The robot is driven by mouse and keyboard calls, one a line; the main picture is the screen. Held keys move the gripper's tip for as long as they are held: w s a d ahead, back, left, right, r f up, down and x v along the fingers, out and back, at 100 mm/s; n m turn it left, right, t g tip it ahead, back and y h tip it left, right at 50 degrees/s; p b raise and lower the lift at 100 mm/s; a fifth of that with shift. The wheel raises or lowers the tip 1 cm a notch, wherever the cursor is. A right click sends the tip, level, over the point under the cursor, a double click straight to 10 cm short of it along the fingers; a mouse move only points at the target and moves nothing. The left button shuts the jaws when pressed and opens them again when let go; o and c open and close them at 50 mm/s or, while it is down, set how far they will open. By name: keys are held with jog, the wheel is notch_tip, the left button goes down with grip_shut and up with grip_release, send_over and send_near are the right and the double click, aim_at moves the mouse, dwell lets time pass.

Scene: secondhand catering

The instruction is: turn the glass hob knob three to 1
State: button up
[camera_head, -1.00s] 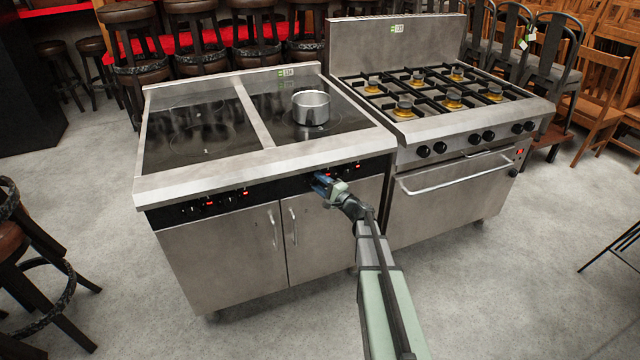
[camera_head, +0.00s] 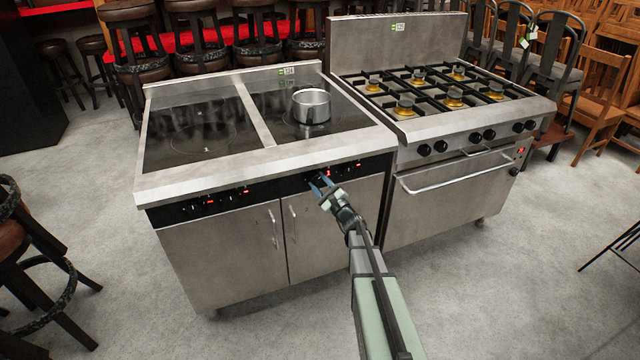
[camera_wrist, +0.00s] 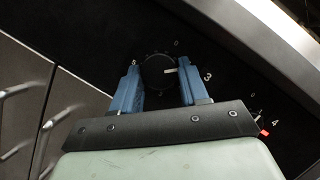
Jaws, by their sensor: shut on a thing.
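The glass hob (camera_head: 190,130) has a black front strip of knobs with red displays. Knob three (camera_wrist: 158,72) is a dark round knob in the wrist view, with a white pointer line toward the right of the picture. A "3" is printed beside it, and small scale marks, one a "0", show around it. My gripper (camera_head: 319,181) is at the strip on the right half of the hob in the head view. In the wrist view, its blue fingers (camera_wrist: 160,80) are shut on the knob from both sides. The head view hides most of the knob behind the fingers.
A "4" and a red light show beside the neighbouring knob position in the wrist view. A steel pot (camera_head: 311,106) stands on the hob's right glass. A gas range (camera_head: 440,115) adjoins on the right. Cabinet handles (camera_head: 273,228) are below the strip. The floor in front is clear.

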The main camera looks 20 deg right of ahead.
dwell(0.4)
jog(key=o, duration=1.1)
jog(key=shift+c, duration=0.2)
jog(key=v, duration=1.3)
jog(key=shift+s, duration=0.4)
jog(key=shift+f, duration=0.1)
